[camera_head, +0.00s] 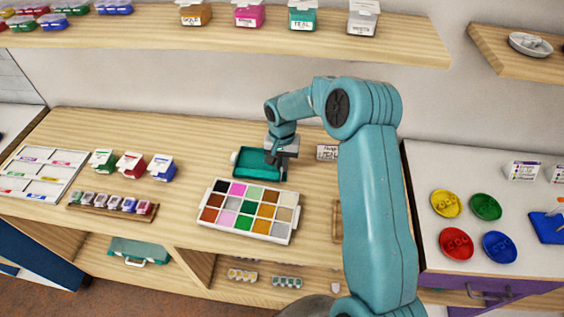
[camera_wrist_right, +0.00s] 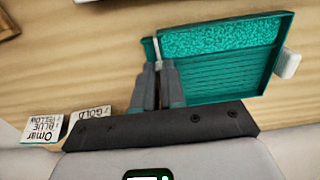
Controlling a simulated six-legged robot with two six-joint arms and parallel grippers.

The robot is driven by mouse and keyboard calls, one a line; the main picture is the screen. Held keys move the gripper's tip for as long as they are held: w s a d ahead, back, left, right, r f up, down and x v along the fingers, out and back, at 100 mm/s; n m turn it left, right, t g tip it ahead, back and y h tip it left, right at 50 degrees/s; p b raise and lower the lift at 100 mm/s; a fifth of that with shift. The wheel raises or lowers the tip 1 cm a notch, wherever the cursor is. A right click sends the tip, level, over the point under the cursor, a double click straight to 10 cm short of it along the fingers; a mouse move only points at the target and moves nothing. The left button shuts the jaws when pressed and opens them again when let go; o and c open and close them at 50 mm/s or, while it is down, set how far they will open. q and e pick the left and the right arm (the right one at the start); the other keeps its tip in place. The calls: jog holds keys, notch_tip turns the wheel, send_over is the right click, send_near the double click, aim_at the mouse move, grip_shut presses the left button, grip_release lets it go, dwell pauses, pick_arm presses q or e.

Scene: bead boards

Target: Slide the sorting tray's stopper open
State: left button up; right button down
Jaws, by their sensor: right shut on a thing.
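The teal sorting tray (camera_head: 252,164) lies on the wooden desk behind the bead board. It also shows in the right wrist view (camera_wrist_right: 230,76), with small teal beads along one side and a bare ribbed floor. A white knob (camera_wrist_right: 289,63) sticks out at one end. My right gripper (camera_head: 281,166) reaches down at the tray's other end. In the wrist view its fingers (camera_wrist_right: 158,68) are shut on a thin, pale upright piece (camera_wrist_right: 157,47) there, which looks like the stopper. The fingers hide much of it. My left gripper is not in view.
A white board of coloured squares (camera_head: 246,232) lies just in front of the tray. Small boxes (camera_head: 131,162) and a rack of jars (camera_head: 112,205) stand to the left. A TEAL card (camera_head: 327,152) stands behind my arm. A shelf (camera_head: 330,38) hangs above.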

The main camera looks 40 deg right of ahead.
jog(key=shift+w+d+f+b, duration=0.2)
jog(key=shift+w+d+b, duration=0.2)
jog(key=shift+w+d, duration=0.4)
jog(key=shift+w+d+r, duration=0.1)
jog(key=shift+d, duration=0.25)
jog(key=c, duration=1.2)
grip_release()
jog(key=shift+r, duration=0.1)
notch_tip(320, 180, up, 7)
jog(key=shift+r+b, duration=0.15)
jog(key=shift+b, duration=0.65)
